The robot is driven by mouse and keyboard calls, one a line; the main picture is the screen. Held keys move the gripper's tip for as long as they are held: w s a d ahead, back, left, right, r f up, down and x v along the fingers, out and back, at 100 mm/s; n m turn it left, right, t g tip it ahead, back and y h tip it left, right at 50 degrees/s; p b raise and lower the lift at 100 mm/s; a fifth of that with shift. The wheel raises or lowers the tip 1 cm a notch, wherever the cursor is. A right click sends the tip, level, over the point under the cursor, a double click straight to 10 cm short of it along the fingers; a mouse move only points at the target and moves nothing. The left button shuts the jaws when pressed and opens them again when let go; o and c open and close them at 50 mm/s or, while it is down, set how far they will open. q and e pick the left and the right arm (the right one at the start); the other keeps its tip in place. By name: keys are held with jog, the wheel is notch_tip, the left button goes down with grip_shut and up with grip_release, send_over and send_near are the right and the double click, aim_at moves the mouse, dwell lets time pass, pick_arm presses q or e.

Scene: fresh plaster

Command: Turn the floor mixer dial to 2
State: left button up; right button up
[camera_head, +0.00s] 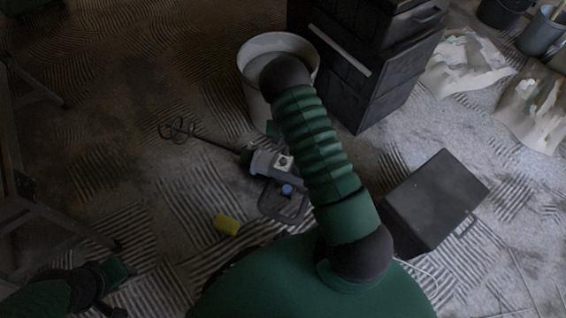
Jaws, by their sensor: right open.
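The floor mixer (266,162) lies on the ribbed floor near the middle, with its whisk end pointing to the upper left. Its grey body carries a small pale square with a dark spot, and a blue part (287,190) sits by its dark handle frame. I cannot read any dial setting. My right arm crosses in front of its right side. My right gripper (274,130) is open, largely hidden behind this arm; its exact distance from the mixer is unclear. My left arm shows at the lower left; its jaws are not clear.
A white bucket (246,72) stands behind the mixer, beside a black stack of cases (365,70). A black box (436,200) stands at the right. A yellow cylinder (226,224) lies left of the mixer handle. Crumpled bags (462,64) lie at the upper right. The floor left is mostly open.

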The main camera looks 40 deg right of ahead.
notch_tip(320, 180, down, 9)
jog(key=b, duration=0.4)
jog(key=shift+d, duration=0.1)
jog(key=shift+f+b, duration=0.4)
jog(key=shift+f, duration=0.25)
grip_shut()
